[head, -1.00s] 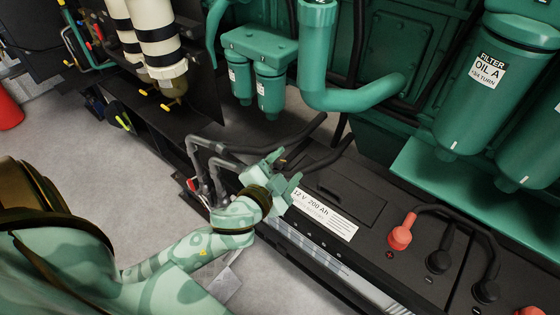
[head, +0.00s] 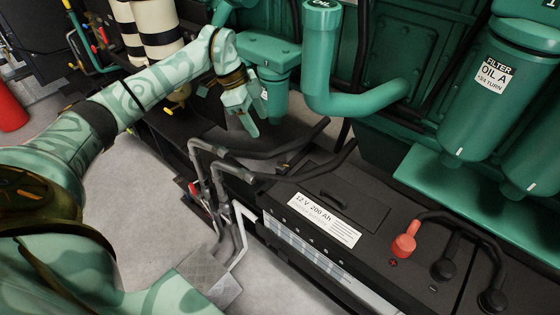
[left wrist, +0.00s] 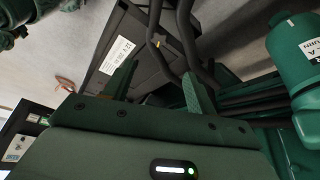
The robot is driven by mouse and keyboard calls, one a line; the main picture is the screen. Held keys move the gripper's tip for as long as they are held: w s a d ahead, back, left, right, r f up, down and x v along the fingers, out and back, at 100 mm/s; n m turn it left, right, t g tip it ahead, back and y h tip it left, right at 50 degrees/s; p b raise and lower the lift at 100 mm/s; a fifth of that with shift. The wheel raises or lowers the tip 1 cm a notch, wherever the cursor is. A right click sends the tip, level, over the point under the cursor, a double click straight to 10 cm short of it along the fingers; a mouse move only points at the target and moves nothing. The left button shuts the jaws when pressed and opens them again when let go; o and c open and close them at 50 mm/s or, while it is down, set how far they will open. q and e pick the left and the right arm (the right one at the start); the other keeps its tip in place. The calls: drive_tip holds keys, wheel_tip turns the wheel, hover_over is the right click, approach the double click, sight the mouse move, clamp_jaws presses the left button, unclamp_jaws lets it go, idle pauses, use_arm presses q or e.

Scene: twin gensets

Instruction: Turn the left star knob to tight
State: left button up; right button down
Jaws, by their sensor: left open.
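I cannot clearly make out the left star knob. A small dark part with a yellow mark (head: 282,168) sits at the battery's far edge, partly behind the hoses. A yellow mark also shows between hoses in the left wrist view (left wrist: 157,44); I cannot tell whether it is the knob. My left gripper (head: 240,116) is open and empty, raised in front of the small green filters and above the grey hoses. Its two green fingers (left wrist: 158,84) are spread in the left wrist view. My right gripper is not in view.
The black battery (head: 372,212) has a white label (head: 325,219) and a red terminal cap (head: 404,246). Bent hoses (head: 235,165) run at its left end. A thick green pipe (head: 350,100) and large oil filters (head: 485,95) stand behind. Grey floor (head: 120,195) is open at left.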

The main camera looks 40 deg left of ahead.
sight(282, 165)
use_arm(q)
drive_tip(key=b+x, duration=0.4)
drive_tip(key=x, duration=1.1)
drive_tip(key=shift+d+f+b, duration=0.25)
drive_tip(key=shift+d+b, duration=0.05)
drive_tip(key=shift+b, duration=0.1)
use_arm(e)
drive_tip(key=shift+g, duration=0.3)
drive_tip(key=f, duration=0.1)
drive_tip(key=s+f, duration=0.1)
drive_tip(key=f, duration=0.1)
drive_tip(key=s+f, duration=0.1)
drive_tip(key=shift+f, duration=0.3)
use_arm(q)
drive_tip(key=c, duration=1)
